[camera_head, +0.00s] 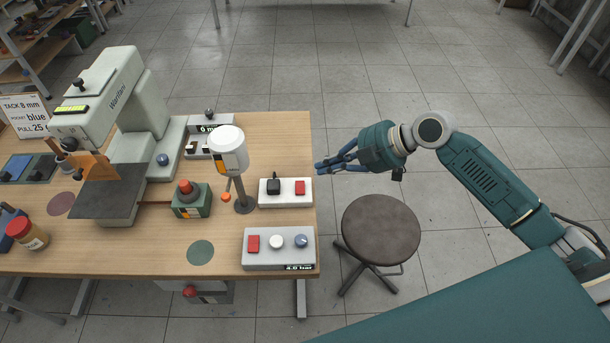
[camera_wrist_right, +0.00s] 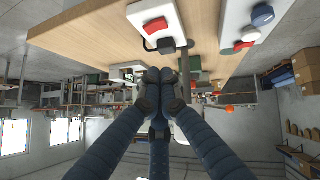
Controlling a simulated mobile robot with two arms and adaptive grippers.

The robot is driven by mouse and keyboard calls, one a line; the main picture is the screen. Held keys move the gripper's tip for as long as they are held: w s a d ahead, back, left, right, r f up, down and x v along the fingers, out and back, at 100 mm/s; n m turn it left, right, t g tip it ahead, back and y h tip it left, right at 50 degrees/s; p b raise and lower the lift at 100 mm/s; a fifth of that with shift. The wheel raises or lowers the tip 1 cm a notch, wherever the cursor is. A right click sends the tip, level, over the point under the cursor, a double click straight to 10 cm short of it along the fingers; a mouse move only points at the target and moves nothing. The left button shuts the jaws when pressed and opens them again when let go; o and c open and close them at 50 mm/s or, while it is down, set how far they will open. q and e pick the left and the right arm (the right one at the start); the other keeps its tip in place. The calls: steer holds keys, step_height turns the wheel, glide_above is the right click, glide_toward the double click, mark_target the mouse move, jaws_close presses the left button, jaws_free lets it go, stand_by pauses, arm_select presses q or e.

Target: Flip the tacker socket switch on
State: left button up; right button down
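The tacker socket (camera_head: 285,203) is a white box near the table's right edge, with a black plug (camera_head: 273,186) on its left and a red rocker switch (camera_head: 300,187) on its right. The right wrist view shows the red switch (camera_wrist_right: 157,27) and plug (camera_wrist_right: 164,45) at the top. The switch's on or off state is too small to tell. My right gripper (camera_head: 323,166) is just off the table edge, right of the socket and apart from it. Its fingertips (camera_wrist_right: 161,76) are together with nothing between them. My left gripper is not in view.
A grey panel (camera_head: 265,262) with a red switch, white button and blue knob sits in front of the socket. A white-topped post (camera_head: 230,148), a green box with red button (camera_head: 190,202) and the tacker machine (camera_head: 110,110) stand left. A stool (camera_head: 380,228) stands below my right arm.

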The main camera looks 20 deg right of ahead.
steer(key=p, duration=0.2)
glide_above(304, 187)
steer(key=s, duration=0.1)
steer(key=f, duration=0.4)
steer(key=shift+a+f, duration=0.3)
steer(key=shift+f, duration=0.05)
steer(key=shift+w+d+f, duration=0.2)
steer(key=shift+f, duration=0.4)
steer(key=shift+w+d+f, duration=0.15)
steer(key=shift+f, duration=0.45)
steer(key=shift+w+f+p, duration=0.1)
steer(key=shift+f+p, duration=0.2)
steer(key=shift+f, duration=0.25)
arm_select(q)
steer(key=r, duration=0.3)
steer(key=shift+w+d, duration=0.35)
arm_select(e)
steer(key=shift+f, duration=0.15)
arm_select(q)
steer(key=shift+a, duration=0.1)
arm_select(e)
steer(key=shift+w+d, duration=0.1)
